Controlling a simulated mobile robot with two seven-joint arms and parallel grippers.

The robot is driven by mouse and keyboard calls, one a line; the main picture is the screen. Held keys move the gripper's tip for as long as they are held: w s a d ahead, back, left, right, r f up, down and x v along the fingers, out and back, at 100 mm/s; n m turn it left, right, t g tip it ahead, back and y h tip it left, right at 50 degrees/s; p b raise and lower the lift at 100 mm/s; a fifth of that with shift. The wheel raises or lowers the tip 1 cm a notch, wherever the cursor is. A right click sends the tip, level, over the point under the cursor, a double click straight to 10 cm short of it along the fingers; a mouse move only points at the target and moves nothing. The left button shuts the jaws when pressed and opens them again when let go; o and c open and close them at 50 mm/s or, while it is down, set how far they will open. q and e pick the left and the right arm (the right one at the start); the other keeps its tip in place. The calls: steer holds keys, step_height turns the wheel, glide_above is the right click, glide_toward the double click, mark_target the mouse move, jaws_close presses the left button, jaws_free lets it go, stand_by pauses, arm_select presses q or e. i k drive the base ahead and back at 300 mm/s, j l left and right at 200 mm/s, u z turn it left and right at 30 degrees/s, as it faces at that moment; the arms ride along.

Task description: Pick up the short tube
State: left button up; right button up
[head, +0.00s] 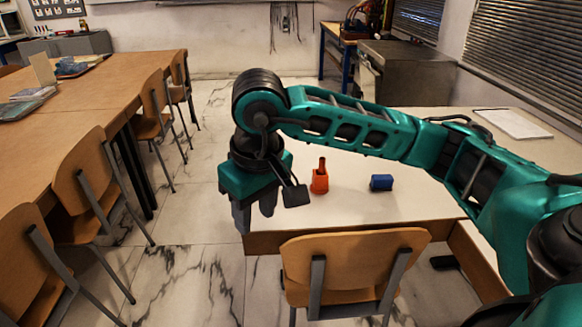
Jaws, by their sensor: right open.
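An orange piece (320,182) stands upright on the white-topped table. A short dark red tube-like part (322,163) sticks up from its top; I cannot tell whether this is a separate tube in a holder. A blue block (381,182) lies on the table to the right of it, apart from it. My right gripper (254,212) points down at the table's left front corner, left of the orange piece and apart from it. Its fingers are open, with nothing seen between them. My left gripper is out of view.
The white table (350,210) is mostly clear around the two small objects. A wooden chair (350,262) stands at its front edge. A paper sheet or clipboard (512,123) lies at its far right. A long wooden table (100,92) with chairs is on the left.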

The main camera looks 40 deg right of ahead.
mark_target(322, 159)
steer(key=i+j, duration=0.3)
steer(key=i, duration=0.2)
steer(key=i+j, duration=0.3)
steer(key=i, duration=0.2)
steer(key=i+z, duration=0.25)
steer(key=z, duration=0.2)
steer(key=i+z, duration=0.25)
steer(key=z, duration=0.15)
steer(key=i+j+z, duration=0.15)
steer(key=z, duration=0.3)
steer(key=i+z, duration=0.25)
steer(key=z, duration=0.15)
steer(key=i+j+z, duration=0.15)
steer(key=z, duration=0.25)
steer(key=i+j+z, duration=0.2)
steer(key=z, duration=0.15)
steer(key=i+j+z, duration=0.45)
steer(key=k+l, duration=0.05)
steer(key=k, duration=0.05)
